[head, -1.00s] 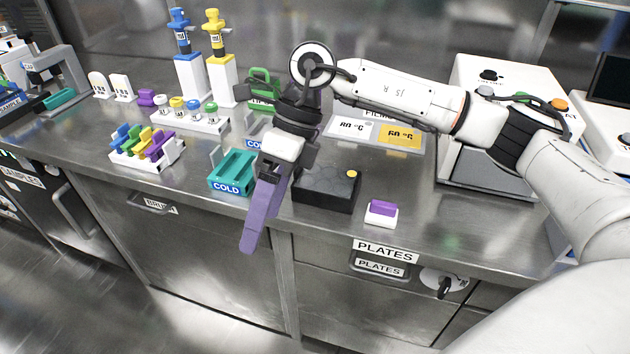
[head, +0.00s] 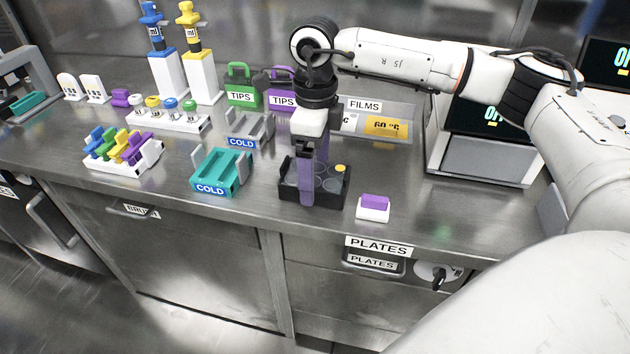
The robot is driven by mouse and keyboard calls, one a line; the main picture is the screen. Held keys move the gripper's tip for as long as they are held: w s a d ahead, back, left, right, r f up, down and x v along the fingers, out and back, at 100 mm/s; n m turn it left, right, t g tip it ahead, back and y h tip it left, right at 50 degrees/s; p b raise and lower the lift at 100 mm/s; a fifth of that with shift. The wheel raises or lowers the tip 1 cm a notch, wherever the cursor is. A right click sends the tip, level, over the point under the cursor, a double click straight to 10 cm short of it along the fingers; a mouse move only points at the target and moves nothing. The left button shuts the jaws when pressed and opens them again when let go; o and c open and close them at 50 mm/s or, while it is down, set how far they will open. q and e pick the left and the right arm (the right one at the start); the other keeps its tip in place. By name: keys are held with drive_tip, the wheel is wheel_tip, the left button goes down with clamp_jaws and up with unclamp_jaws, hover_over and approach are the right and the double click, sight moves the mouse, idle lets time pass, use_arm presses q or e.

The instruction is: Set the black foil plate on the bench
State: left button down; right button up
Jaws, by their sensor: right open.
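A black, low, square-sided piece (head: 336,192) with round grey spots on top and a yellow dot at its back right corner sits on the bench (head: 262,205). It is the only black plate-like thing I make out; I cannot tell whether it is the foil plate. My right gripper (head: 307,198) points down with its long purple fingers over the left part of this black piece. The front finger hides some of it. The gripper is open, with nothing visibly held; whether the fingers touch the piece is unclear. My left gripper is out of view.
A teal COLD rack (head: 222,172) stands left of the black piece, and a purple-and-white block (head: 373,208) is close on its right. A grey rack (head: 249,128) and a FILMS holder (head: 398,128) are behind. Bare bench lies along the front edge.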

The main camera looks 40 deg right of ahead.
drive_tip(key=shift+f, duration=1.2)
drive_tip(key=c, duration=1.4)
